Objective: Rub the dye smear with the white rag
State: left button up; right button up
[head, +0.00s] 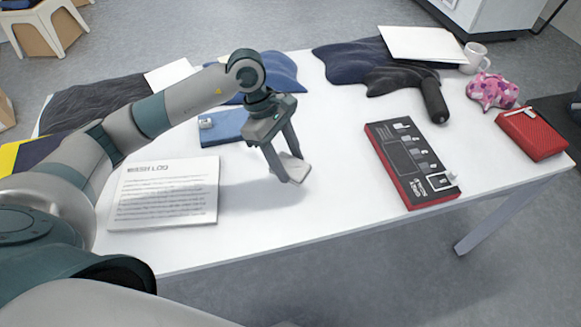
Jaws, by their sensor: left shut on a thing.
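My left gripper (292,170) points down over the middle of the white table (335,215). It is shut on a small whitish folded piece that looks like the white rag (297,167). The rag is at or just above the tabletop; I cannot tell whether it touches. I cannot make out a dye smear on the bare table; it may be hidden under the rag or gripper. My right gripper is not in view.
A wash log sheet (165,195) lies left, a blue case (222,126) behind the gripper. A red-and-black panel (410,160) is right, with a black handled object (434,100), dark cloths (345,65), pink patterned item (492,91), red pouch (533,135) and mug (474,58) beyond.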

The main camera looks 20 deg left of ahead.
pick_arm(q)
jog(key=shift+r, duration=0.85)
jog(key=shift+d+r, duration=0.1)
jog(key=shift+r, duration=0.1)
